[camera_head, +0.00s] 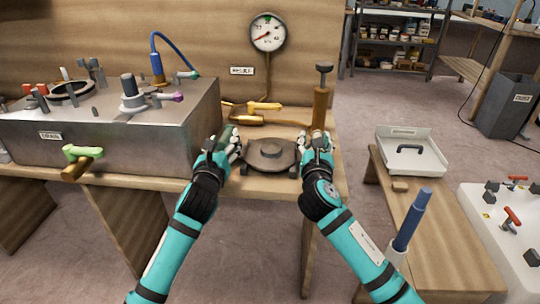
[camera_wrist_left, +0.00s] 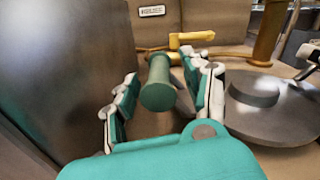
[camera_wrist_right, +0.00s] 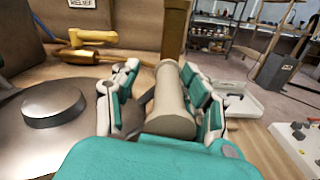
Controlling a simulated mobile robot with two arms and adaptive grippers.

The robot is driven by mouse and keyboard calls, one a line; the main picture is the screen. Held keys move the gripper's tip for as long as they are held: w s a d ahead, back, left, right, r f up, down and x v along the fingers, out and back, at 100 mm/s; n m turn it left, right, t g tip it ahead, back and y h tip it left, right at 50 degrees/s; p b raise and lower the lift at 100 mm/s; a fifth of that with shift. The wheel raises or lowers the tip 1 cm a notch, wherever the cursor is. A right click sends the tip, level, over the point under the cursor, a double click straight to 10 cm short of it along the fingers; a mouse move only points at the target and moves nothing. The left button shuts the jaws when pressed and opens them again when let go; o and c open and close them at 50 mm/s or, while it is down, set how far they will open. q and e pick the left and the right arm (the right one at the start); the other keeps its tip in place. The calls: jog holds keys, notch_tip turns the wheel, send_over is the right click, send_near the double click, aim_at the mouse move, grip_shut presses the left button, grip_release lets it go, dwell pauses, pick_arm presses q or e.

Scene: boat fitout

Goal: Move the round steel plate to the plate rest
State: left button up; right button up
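The round steel plate (camera_head: 258,160) lies flat on the wooden bench between my grippers, with a raised disc in its middle. It shows at right in the left wrist view (camera_wrist_left: 268,122) and at left in the right wrist view (camera_wrist_right: 45,145). My left gripper (camera_head: 228,146) is open, its fingers on either side of a green cylindrical handle (camera_wrist_left: 158,92). My right gripper (camera_head: 316,143) is open around a beige cylindrical handle (camera_wrist_right: 172,110). How the handles join the plate is hidden. I cannot tell which thing is the plate rest.
A steel box (camera_head: 110,150) with valves stands left of my left gripper. A brass pump (camera_head: 320,103) stands behind my right gripper; a yellow-handled valve (camera_head: 262,106) lies behind the plate. A white tray (camera_head: 432,160) stands on the lower right bench (camera_head: 455,260).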

pick_arm(q)
jog(key=shift+a, duration=0.1)
pick_arm(e)
jog(key=shift+d+r, duration=0.15)
jog(key=shift+d, duration=0.1)
pick_arm(q)
jog(key=shift+s+a, duration=0.1)
jog(key=shift+s, duration=0.2)
pick_arm(e)
jog(key=shift+d, duration=0.1)
jog(key=s, duration=0.4)
jog(key=s+a, duration=0.1)
jog(key=s, duration=0.6)
jog(key=shift+s+a, duration=0.35)
jog(key=shift+s, duration=0.05)
pick_arm(q)
jog(key=s+a, duration=0.1)
jog(key=s, duration=1)
jog(key=shift+a, duration=0.25)
jog(key=shift+s+f, duration=0.1)
jog(key=shift+s, duration=0.05)
